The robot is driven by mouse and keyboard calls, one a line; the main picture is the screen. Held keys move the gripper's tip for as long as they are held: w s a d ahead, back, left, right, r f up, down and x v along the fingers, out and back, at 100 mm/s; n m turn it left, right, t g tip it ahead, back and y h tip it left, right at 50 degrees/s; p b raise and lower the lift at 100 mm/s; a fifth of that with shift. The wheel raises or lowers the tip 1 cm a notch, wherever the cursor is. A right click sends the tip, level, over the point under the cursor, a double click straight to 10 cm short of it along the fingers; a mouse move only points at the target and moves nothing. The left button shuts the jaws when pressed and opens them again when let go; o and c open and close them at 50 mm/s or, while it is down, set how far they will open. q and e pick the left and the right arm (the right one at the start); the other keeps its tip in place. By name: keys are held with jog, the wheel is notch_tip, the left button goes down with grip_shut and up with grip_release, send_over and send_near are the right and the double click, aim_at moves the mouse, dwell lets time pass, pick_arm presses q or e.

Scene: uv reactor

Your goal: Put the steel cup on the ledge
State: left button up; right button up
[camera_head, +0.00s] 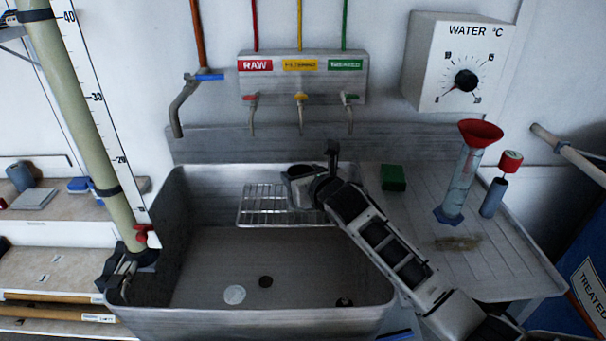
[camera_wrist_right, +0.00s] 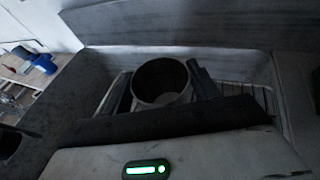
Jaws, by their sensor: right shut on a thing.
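The steel cup (camera_head: 299,192) is a small grey metal vessel, seen over the wire rack in the sink. My right gripper (camera_head: 316,184) is shut on it. In the right wrist view the cup's round open mouth (camera_wrist_right: 161,76) faces up between the two dark fingers; its lower part is hidden. I cannot tell the exact gap between cup and rack. No surface is marked as the ledge; a steel back panel (camera_head: 225,146) runs behind the sink and drainboard. My left gripper is not in view.
The wire rack (camera_head: 256,205) spans the back of the steel sink (camera_head: 215,255). Taps hang above it. On the drainboard (camera_head: 490,250) stand a green block (camera_head: 393,178), a cylinder with a red funnel (camera_head: 463,170) and a blue-grey bottle (camera_head: 493,197). A tall tube (camera_head: 85,125) stands left.

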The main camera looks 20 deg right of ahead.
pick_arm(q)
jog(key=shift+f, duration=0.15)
pick_arm(e)
jog(key=shift+f, duration=0.1)
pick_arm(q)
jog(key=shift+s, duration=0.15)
pick_arm(e)
jog(key=o, duration=1.1)
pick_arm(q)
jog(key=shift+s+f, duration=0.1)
pick_arm(e)
jog(key=shift+r, duration=0.2)
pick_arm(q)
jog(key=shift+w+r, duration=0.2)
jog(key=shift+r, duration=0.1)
pick_arm(e)
jog(key=v, duration=1.2)
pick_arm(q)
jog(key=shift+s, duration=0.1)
